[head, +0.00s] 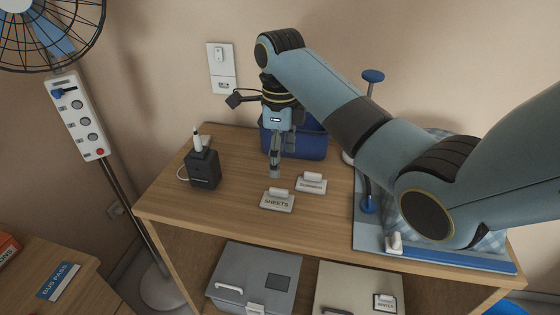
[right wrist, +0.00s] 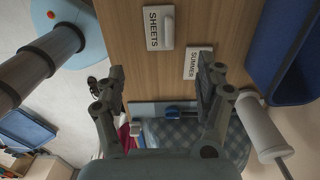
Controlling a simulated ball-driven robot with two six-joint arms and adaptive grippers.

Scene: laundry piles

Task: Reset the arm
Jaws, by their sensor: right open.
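My right arm comes in from the right of the head view and bends down at the wrist. My right gripper (head: 275,172) points down over the wooden shelf top (head: 240,160), in front of the blue bin (head: 312,145). In the right wrist view its two fingers (right wrist: 163,75) stand wide apart with nothing between them. The SHEETS label (head: 277,201) and the SUMMER label (head: 311,182) lie close by on the wood; both also show in the right wrist view, SHEETS (right wrist: 153,28) and SUMMER (right wrist: 198,63). My left gripper is not in view.
A black device (head: 204,169) stands left of the gripper. A blue board (head: 450,260) with checked cloth (head: 487,243) lies at right, partly behind my arm. A grey box (head: 240,265) and a beige box (head: 350,275) sit below. A fan and power strip (head: 80,118) stand at left.

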